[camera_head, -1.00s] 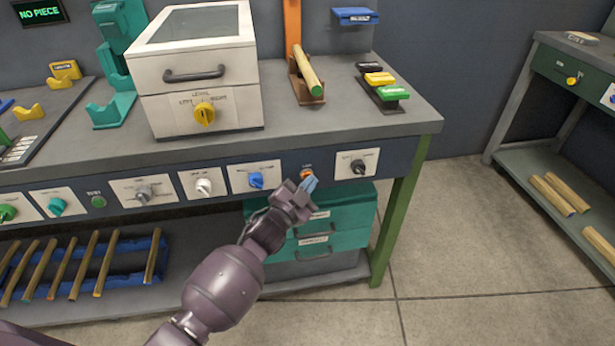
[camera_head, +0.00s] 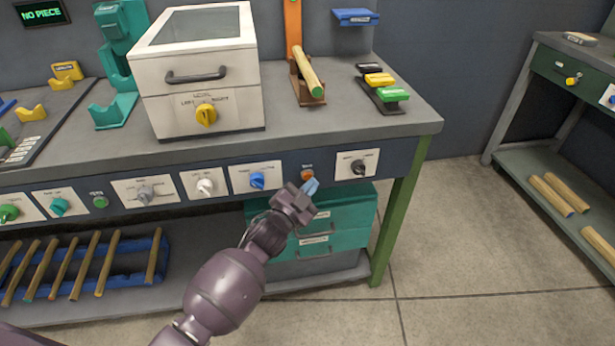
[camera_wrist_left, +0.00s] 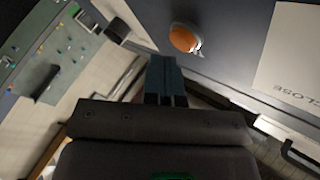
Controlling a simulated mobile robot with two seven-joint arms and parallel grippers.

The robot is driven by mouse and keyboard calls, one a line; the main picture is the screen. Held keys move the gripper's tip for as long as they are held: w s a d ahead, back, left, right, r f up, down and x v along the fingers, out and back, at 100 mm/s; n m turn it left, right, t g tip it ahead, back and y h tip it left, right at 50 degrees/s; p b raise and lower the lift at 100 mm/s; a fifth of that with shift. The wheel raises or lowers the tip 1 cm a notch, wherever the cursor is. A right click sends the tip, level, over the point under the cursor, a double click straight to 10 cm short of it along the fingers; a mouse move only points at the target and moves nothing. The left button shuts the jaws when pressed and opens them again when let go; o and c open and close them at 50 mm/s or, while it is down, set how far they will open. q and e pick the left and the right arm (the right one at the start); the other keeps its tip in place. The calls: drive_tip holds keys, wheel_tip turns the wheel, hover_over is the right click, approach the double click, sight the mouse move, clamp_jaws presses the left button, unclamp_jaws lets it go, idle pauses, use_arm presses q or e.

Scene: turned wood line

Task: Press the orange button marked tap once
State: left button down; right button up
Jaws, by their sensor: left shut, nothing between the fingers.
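The orange button (camera_head: 307,174) sits on the dark front panel of the bench, between the blue knob's plate and the black knob's plate. It also shows in the left wrist view (camera_wrist_left: 184,38) as an orange disc in a pale ring. Its label is too small to read. My left gripper (camera_head: 311,187) is shut and empty, its blue fingertips just below the button in the head view. In the left wrist view the shut fingers (camera_wrist_left: 165,75) are below the button in the picture, with a visible gap. My right gripper is not in view.
A blue knob (camera_head: 257,180) is left of the button and a black knob (camera_head: 358,167) is right of it. Teal drawers (camera_head: 335,215) stand under the bench behind my gripper.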

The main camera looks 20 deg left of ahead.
use_arm(q)
drive_tip(key=shift+s+d, duration=0.1)
drive_tip(key=shift+s, duration=0.05)
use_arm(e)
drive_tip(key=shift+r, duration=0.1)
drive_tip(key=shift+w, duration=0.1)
use_arm(q)
drive_tip(key=s+d, duration=0.1)
drive_tip(key=s, duration=0.1)
drive_tip(key=s+d+p, duration=0.1)
drive_tip(key=s+d, duration=0.1)
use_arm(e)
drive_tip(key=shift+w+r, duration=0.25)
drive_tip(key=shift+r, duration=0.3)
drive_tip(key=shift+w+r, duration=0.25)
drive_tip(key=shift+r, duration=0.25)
use_arm(q)
drive_tip(key=shift+a, duration=0.1)
